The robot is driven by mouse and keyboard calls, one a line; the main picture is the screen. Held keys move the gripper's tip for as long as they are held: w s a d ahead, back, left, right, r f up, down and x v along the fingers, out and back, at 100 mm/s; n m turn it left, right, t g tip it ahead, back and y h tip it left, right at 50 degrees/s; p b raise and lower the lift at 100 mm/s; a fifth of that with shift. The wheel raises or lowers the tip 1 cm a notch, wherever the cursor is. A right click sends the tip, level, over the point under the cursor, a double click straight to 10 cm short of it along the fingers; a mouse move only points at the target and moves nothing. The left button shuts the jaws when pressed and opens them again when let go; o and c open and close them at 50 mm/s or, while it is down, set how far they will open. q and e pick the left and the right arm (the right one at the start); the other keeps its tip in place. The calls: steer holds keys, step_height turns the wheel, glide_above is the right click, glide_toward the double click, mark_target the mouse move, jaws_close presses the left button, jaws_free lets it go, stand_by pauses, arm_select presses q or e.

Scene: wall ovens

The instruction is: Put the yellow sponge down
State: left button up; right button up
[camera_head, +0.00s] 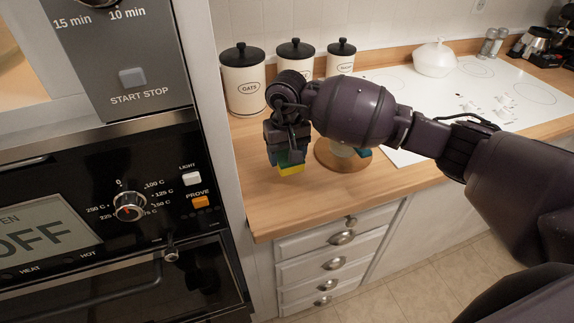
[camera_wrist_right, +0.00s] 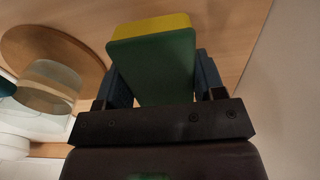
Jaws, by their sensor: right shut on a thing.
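The yellow sponge (camera_head: 290,169) has a green side and is held at the end of my right arm in the head view. My right gripper (camera_head: 289,156) is shut on it, over the left part of the wooden counter. In the right wrist view the sponge (camera_wrist_right: 152,62) sits between the two fingers, its green face toward the camera and a yellow edge beyond. I cannot tell whether the sponge touches the counter (camera_head: 262,200). My left gripper is not in view.
A round wooden board (camera_head: 325,157) with a partly hidden glass item stands right of the sponge. Several canisters (camera_head: 243,85) line the wall behind. The oven (camera_head: 120,230) is at left. Bare counter lies in front of the gripper, above the drawers (camera_head: 330,246).

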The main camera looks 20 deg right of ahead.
step_height(320, 180, down, 4)
steer(key=shift+f, duration=0.1)
stand_by(0.4)
steer(key=shift+f, duration=0.2)
steer(key=o, duration=1)
steer(key=shift+c, duration=0.2)
steer(key=shift+r, duration=0.1)
